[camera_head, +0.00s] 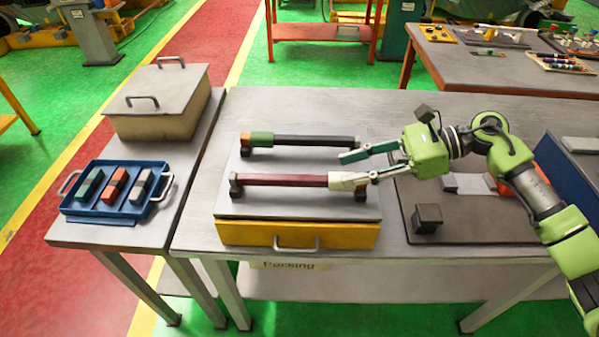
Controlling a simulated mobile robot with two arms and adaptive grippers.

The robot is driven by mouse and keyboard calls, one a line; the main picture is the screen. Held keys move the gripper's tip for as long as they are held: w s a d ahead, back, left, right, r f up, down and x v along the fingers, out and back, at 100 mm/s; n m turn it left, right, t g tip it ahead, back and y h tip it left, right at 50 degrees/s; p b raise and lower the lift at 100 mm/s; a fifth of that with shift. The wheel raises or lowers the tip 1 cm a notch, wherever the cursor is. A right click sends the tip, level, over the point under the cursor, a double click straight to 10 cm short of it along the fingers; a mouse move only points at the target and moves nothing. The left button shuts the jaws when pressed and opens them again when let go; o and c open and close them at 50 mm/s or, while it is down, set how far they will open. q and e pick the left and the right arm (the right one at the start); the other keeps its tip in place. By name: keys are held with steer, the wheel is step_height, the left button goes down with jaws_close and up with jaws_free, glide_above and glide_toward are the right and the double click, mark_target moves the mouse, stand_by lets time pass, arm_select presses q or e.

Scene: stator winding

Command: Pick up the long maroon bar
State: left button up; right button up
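The long maroon bar (285,180) lies across two dark supports on a grey board on the table. Its right end is partly hidden behind a cream-coloured piece at my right gripper (341,168). The gripper comes in from the right with its fingers spread. One finger, with a dark green tip, reaches left behind the bar; the other, ending at the cream piece, overlaps the bar's right part. Whether it touches the bar I cannot tell. My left gripper is not in view.
A black bar (315,142) with orange and green blocks at its left end lies behind, parallel. A yellow drawer (250,234) sits under the board. A blue tray (77,207) with coloured blocks and a lidded box (165,120) stand at left. A dark cube (428,218) stands at right.

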mark_target(317, 177)
steer(key=x, duration=0.3)
steer(key=shift+w+a+r+p, duration=0.1)
steer(key=shift+a+p, duration=0.05)
steer(key=shift+p, duration=0.2)
steer(key=p+x, duration=0.2)
steer(key=x, duration=0.1)
steer(key=p+x, duration=0.1)
steer(key=x, duration=0.2)
steer(key=shift+f, duration=0.25)
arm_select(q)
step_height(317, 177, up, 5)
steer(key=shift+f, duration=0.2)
arm_select(e)
jaws_close()
